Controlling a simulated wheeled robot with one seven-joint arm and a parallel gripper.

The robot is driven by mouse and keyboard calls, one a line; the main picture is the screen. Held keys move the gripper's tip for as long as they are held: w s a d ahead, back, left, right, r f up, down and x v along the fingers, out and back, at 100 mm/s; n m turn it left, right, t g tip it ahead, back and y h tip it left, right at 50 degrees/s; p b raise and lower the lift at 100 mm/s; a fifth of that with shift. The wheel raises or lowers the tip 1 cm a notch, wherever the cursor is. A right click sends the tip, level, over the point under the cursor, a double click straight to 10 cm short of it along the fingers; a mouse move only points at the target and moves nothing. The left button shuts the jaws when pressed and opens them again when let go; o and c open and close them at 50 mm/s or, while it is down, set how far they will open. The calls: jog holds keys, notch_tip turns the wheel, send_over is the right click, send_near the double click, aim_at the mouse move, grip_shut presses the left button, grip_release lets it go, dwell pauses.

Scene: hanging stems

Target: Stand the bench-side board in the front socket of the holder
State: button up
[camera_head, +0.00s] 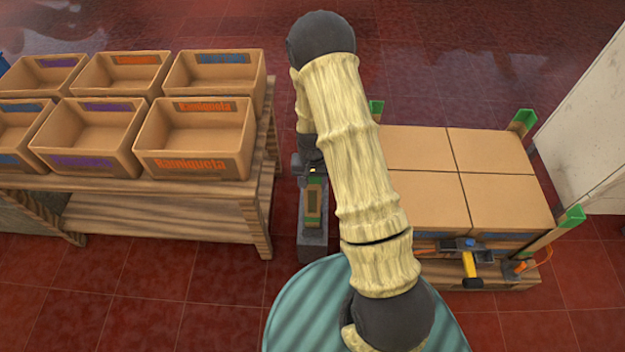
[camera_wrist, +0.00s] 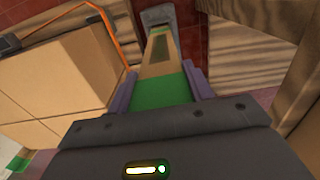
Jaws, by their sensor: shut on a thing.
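My gripper (camera_head: 314,177) is shut on a board (camera_wrist: 158,62) with a green end and a dark patch on its tan face. In the wrist view, the green end (camera_wrist: 160,92) lies between my two purple fingers. The board (camera_head: 314,206) also shows in the head view, beside the bench. The grey holder (camera_head: 312,243) stands on the floor below it. In the wrist view, the board's far end overlaps the grey holder (camera_wrist: 172,14). I cannot tell whether that end is inside a socket or in front of it. My arm hides part of this area.
A wooden bench (camera_head: 170,207) with several open boxes is close on the left. Large cartons (camera_head: 505,203) stand on a pallet at right, with green-topped corner posts (camera_head: 571,216). A yellow-handled tool (camera_head: 470,263) and an orange strap are at their front. A teal round surface (camera_head: 310,305) is in front.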

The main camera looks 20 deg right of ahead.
jog(key=shift+f+b, duration=0.3)
jog(key=shift+f, duration=0.25)
dwell(0.5)
jog(key=o, duration=1.1)
jog(key=shift+c, duration=0.2)
jog(key=shift+r, duration=0.1)
notch_tip(320, 180, up, 17)
jog(key=p, duration=0.3)
jog(key=shift+r, duration=0.1)
